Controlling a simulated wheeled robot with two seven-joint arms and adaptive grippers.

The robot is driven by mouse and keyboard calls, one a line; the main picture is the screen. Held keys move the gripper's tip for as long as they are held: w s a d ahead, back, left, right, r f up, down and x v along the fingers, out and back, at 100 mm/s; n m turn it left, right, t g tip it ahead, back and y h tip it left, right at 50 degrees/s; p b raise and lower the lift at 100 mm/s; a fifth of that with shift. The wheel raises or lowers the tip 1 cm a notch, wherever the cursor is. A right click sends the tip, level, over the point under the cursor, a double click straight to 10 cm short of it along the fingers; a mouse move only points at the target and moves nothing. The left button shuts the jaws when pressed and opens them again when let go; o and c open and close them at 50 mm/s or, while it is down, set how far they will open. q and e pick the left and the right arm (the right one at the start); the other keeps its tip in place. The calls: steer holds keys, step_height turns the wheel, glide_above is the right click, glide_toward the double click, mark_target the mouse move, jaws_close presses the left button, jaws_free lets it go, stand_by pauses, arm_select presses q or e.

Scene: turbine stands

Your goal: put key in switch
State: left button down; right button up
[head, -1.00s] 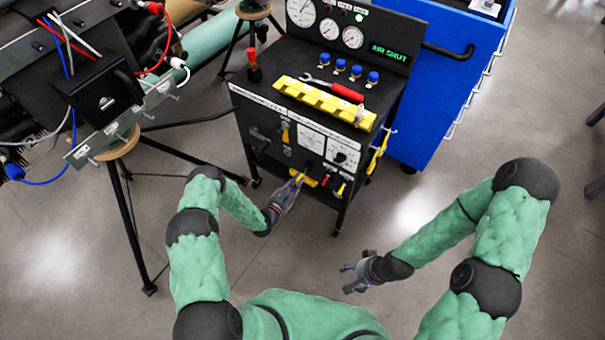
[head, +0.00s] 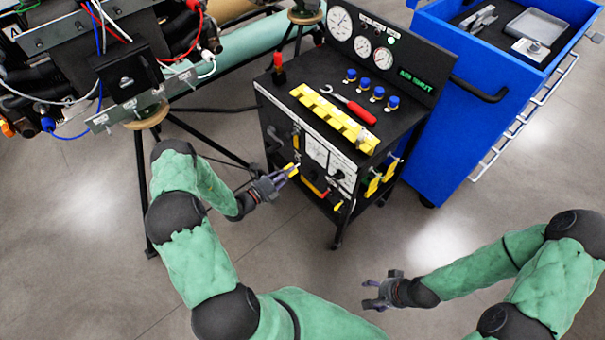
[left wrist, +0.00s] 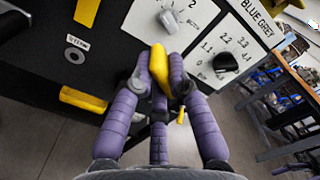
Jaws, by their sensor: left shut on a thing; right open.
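My left gripper (head: 282,176) is shut on a yellow key (head: 291,169) in front of the black console's front panel. In the left wrist view the yellow key (left wrist: 158,66) stands up between the purple fingertips. A round metal ring with a dark centre (left wrist: 74,56), under a small white label, looks like the key switch; it lies left of the held key and apart from it. The key's far end is too foreshortened to tell whether it touches the panel. My right gripper (head: 378,292) is open and empty, low at the right, away from the console.
The black console (head: 335,220) carries gauges, a yellow rack (head: 335,118) and a red-handled tool (head: 362,112). A blue cart (head: 440,130) stands right; a tripod stand is left.

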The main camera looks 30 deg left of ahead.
arm_select(q)
steer(key=shift+s+d+r+n, duration=0.1)
steer(key=shift+s+r+n, duration=0.2)
steer(key=shift+r+n, duration=0.2)
glide_toward(314, 152)
steer(key=shift+b+x, duration=0.35)
steer(key=shift+x, duration=0.4)
arm_select(e)
steer(key=shift+w+d+f, duration=0.25)
steer(key=shift+d+f, duration=0.05)
steer(key=shift+d, duration=0.25)
arm_select(q)
steer(key=shift+x, duration=1.05)
arm_select(e)
steer(key=shift+r, duration=0.15)
arm_select(q)
steer(key=shift+w+d+r, duration=0.1)
steer(key=shift+w+r, duration=0.1)
steer(key=shift+w, duration=0.1)
arm_select(e)
steer(key=shift+s, duration=0.15)
stand_by(0.6)
arm_select(q)
steer(key=c, duration=1.3)
jaws_free()
steer(key=shift+w, duration=0.15)
steer(key=shift+o, duration=0.9)
steer(key=shift+w+d+f, duration=0.1)
steer(key=shift+d+f, duration=0.1)
steer(key=shift+o, duration=0.8)
